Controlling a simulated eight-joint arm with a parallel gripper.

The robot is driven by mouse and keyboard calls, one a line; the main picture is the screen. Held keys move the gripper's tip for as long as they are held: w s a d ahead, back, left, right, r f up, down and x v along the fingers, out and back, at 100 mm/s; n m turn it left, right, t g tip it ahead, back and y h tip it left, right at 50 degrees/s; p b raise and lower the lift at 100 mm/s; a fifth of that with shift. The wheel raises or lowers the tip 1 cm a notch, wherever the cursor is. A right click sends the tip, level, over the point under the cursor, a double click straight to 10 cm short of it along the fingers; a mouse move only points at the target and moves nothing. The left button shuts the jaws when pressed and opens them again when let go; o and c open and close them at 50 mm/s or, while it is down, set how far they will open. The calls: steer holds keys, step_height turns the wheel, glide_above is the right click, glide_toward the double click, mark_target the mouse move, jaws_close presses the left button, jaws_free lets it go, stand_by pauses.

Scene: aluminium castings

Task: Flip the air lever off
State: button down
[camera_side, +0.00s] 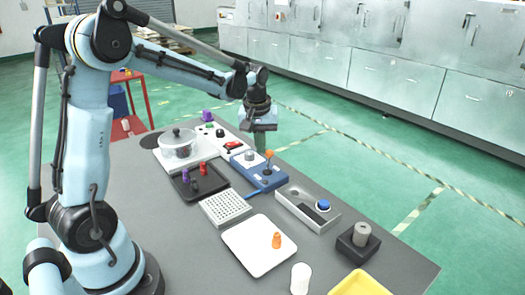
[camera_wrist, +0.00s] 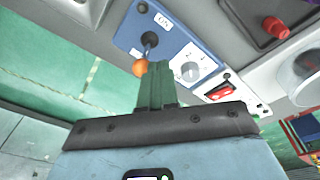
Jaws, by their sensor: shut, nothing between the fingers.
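The air lever (camera_side: 268,166) stands on a blue panel (camera_side: 273,180) and has an orange knob at its top. In the wrist view the lever (camera_wrist: 149,42) leans with its orange knob (camera_wrist: 140,68) toward my gripper. An "ON" label (camera_wrist: 162,20) is beside its base on the blue panel (camera_wrist: 185,35). A pale dial (camera_wrist: 188,72) is on the same panel. My gripper (camera_side: 260,148) has its green fingers shut and empty, pointing down just beside the knob. In the wrist view the fingertips (camera_wrist: 159,66) are right by the knob; I cannot tell whether they touch.
A panel with a red switch (camera_side: 232,145) adjoins the blue one. A lidded pot (camera_side: 179,147), a black tray (camera_side: 190,193) with pegs, a white grid (camera_side: 224,208) and a grey box with a blue button (camera_side: 323,205) stand nearby. Green floor lies beyond the table edge.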

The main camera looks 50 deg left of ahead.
steer(key=shift+w+g, duration=0.4)
steer(key=shift+w, duration=0.05)
steer(key=shift+r, duration=0.2)
steer(key=shift+r, duration=0.65)
step_height(320, 180, up, 12)
steer(key=s+a, duration=0.1)
steer(key=shift+s+a, duration=0.2)
steer(key=shift+a, duration=0.05)
